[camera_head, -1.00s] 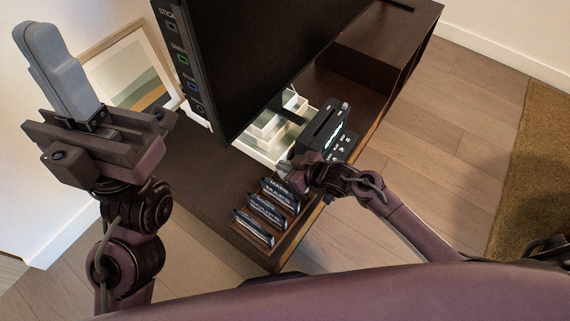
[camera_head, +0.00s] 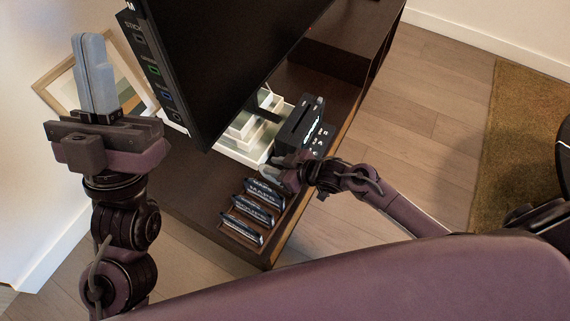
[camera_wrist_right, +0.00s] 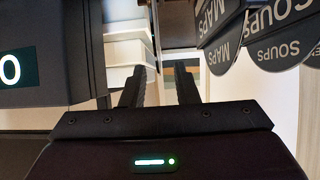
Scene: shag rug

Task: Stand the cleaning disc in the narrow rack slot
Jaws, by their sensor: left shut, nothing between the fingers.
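A small wooden rack (camera_head: 240,233) stands on the dark cabinet top, holding several dark labelled pieces upright side by side. In the right wrist view two kinds show at the upper right, marked MAPS (camera_wrist_right: 214,45) and SOUPS (camera_wrist_right: 280,48). I cannot tell which piece, if any, is the cleaning disc, nor pick out the narrow slot. My right gripper (camera_head: 270,171) is beside the rack's far end, near a black device; its fingers (camera_wrist_right: 159,80) are apart with nothing seen between them. My left gripper (camera_head: 95,75) is raised at the left, shut and empty, away from the rack.
The black device (camera_head: 301,125) with a lit display stands close beyond my right gripper. A large black screen (camera_head: 225,55) rises behind the rack. White stepped blocks (camera_head: 243,135) stand under it. A framed picture (camera_head: 63,85) is behind my left gripper.

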